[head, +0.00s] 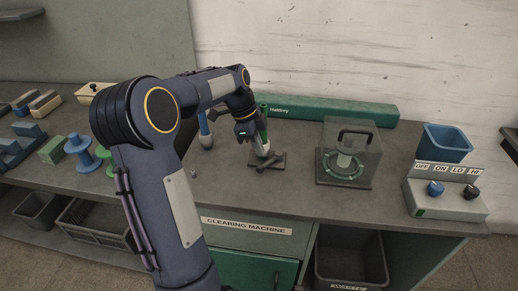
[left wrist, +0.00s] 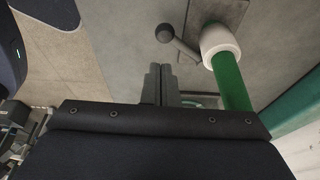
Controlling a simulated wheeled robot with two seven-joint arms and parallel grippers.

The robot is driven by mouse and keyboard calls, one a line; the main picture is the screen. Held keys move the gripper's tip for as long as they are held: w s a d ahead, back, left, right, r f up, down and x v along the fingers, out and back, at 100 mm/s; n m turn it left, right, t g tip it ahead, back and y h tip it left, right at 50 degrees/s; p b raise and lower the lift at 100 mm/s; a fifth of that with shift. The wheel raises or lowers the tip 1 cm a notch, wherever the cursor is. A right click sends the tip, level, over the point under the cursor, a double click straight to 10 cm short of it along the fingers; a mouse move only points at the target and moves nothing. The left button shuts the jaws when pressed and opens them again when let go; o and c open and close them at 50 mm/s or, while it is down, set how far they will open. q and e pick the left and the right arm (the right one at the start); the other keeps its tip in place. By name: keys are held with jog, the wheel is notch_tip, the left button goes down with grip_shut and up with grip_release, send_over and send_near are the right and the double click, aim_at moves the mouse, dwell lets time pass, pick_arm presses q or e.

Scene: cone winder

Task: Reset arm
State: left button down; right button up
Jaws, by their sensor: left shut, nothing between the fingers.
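My left gripper (head: 248,132) reaches over the middle of the bench, its fingers pointing down. In the left wrist view its fingers (left wrist: 160,82) are together and hold nothing. A dark lever with a round knob (left wrist: 166,33) lies just beyond the fingertips, apart from them in the picture. The lever runs toward a green rod (left wrist: 232,82) with a white collar (left wrist: 219,45). In the head view the grey base plate (head: 274,161) sits below the gripper, and the wrist partly hides the rod. I cannot make out the lever's exact angle. My right gripper is not in view.
A clear-sided box (head: 351,150) with a handle stands to the right, then a blue bin (head: 444,142) and a switch box (head: 446,199). A long green case (head: 330,108) lies at the back. Blue and green spools (head: 83,153) stand left.

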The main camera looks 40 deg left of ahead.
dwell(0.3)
